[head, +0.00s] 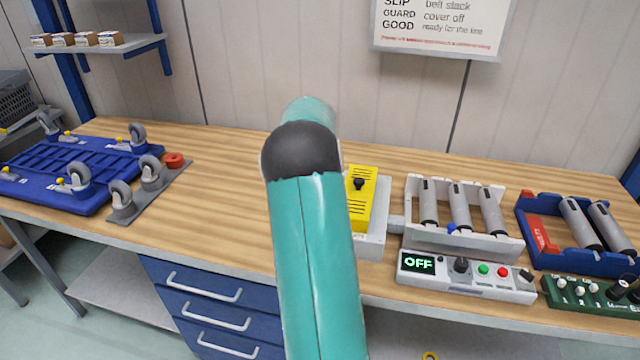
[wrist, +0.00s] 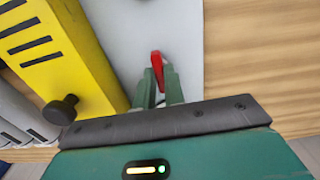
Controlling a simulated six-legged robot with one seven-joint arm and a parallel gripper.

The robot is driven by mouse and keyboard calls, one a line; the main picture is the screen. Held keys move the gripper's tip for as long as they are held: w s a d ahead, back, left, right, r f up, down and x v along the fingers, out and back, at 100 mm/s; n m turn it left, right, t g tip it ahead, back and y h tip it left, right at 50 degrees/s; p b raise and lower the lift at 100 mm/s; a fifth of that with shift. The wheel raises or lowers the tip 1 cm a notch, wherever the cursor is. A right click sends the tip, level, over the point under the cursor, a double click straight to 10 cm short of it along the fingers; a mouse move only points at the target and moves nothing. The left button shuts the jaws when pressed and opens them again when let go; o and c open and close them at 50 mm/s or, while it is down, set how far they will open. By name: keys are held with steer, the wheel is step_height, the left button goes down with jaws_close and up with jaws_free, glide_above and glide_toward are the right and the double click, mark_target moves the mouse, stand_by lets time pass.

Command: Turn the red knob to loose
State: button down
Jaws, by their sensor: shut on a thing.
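The red knob (wrist: 156,59) shows in the wrist view as a small red bar between the tips of my gripper (wrist: 161,82). My gripper's green fingers are close together, shut on the knob. The knob sits over a light grey plate (wrist: 115,30), beside a yellow cover (wrist: 68,45) with black slots and a black knob (wrist: 61,109). In the head view the yellow cover (head: 366,200) stands right of my teal arm. The arm hides the red knob and my gripper there. The knob's marks cannot be read.
Right of the yellow cover are a roller unit (head: 460,215) and a control box (head: 466,276) reading OFF. Farther right are a blue tray (head: 575,262) with rollers and a green panel (head: 592,295). A blue wheeled frame (head: 75,170) lies left.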

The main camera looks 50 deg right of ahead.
steer(key=shift+r, duration=0.1)
steer(key=c, duration=1.5)
jaws_free()
step_height(320, 180, up, 14)
steer(key=shift+f, duration=0.1)
